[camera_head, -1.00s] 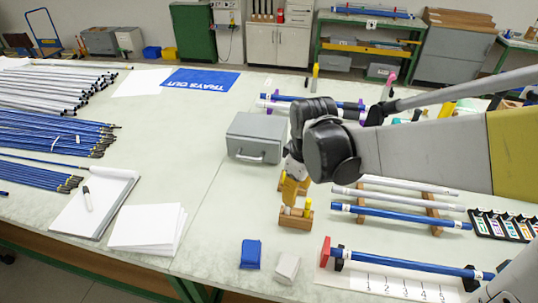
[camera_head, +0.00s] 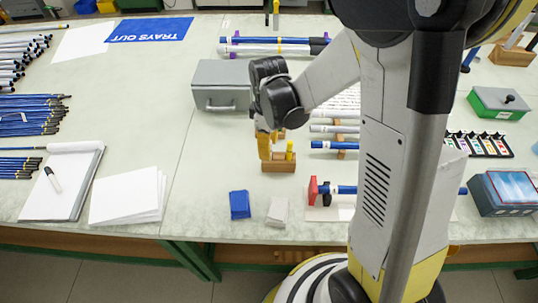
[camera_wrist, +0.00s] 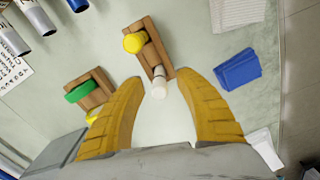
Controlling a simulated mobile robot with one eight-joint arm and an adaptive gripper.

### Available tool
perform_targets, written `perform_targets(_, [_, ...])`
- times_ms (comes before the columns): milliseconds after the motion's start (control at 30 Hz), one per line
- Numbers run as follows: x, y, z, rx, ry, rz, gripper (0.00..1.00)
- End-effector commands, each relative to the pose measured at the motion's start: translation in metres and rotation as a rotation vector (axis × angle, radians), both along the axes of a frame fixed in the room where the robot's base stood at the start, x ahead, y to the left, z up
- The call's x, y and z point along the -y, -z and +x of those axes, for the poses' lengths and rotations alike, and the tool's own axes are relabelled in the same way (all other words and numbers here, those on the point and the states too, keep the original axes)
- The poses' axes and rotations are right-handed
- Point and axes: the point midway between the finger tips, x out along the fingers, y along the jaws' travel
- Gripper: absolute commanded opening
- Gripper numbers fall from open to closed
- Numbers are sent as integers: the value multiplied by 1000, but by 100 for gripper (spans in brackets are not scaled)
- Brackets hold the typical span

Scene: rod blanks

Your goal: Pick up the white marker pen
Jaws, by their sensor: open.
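A wooden block (camera_head: 280,166) stands on the table and holds a yellow-topped marker (camera_head: 289,151) upright. In the wrist view, the block (camera_wrist: 152,48) also holds an upright white marker pen (camera_wrist: 159,88) at its near end, beside the yellow one (camera_wrist: 135,42). My gripper (camera_head: 264,148) is above that end of the block and hides the white marker in the head view. In the wrist view my gripper (camera_wrist: 160,81) is open, with one finger on each side of the white marker. I cannot tell its height above it.
A second block with a green top (camera_wrist: 79,93) is close by. A blue box (camera_head: 239,204) and a pale box (camera_head: 277,211) stand in front. A grey case (camera_head: 223,86) is behind. A white pen with black ends (camera_head: 52,179) lies on a notepad (camera_head: 85,192).

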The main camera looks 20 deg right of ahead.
Motion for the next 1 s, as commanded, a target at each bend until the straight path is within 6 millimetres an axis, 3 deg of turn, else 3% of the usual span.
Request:
perform_targets(33, [1, 14, -1, 0, 1, 0, 41])
perform_targets(133, [1, 27, 0, 0, 0, 0, 41])
perform_targets(400, [1, 29, -1, 0, 0, 0, 40])
perform_targets(533, [1, 29, -1, 0, 0, 0, 0])
perform_targets(1000, [1, 24, -1, 0, 0, 0, 0])
